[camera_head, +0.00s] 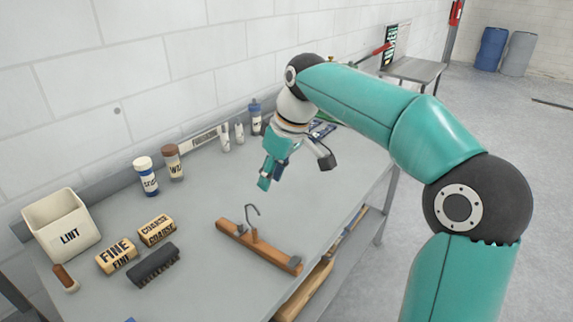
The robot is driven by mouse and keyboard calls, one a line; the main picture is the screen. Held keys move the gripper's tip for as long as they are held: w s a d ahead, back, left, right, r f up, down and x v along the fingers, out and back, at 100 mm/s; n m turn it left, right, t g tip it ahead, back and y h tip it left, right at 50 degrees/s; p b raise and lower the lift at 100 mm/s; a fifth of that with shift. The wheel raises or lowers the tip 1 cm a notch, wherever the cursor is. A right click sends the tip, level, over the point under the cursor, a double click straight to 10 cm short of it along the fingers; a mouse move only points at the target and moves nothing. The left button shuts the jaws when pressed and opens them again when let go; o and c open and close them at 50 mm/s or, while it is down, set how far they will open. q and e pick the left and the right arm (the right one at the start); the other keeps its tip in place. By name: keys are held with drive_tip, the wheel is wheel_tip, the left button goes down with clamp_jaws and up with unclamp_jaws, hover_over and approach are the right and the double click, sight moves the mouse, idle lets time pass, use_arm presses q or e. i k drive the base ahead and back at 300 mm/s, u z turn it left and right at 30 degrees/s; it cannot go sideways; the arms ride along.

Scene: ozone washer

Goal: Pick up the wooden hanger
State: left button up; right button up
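The wooden hanger (255,246) lies on the grey bench top near its front edge. It has a brown bar and a dark metal hook that points toward the wall. My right gripper (296,170) is above the bench, behind and to the right of the hanger in the picture. Its fingers are spread apart with nothing between them, and it is clear of the hanger. My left gripper does not show.
A LINT bin (62,225), a FINE block (116,256), a COARSE block (157,230) and a black brush (153,264) stand left of the hanger. Bottles (146,176) line the back by the wall. A lower shelf (330,272) shows under the bench. The bench around the hanger is clear.

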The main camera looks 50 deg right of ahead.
sight(292, 266)
drive_tip(key=k, duration=1)
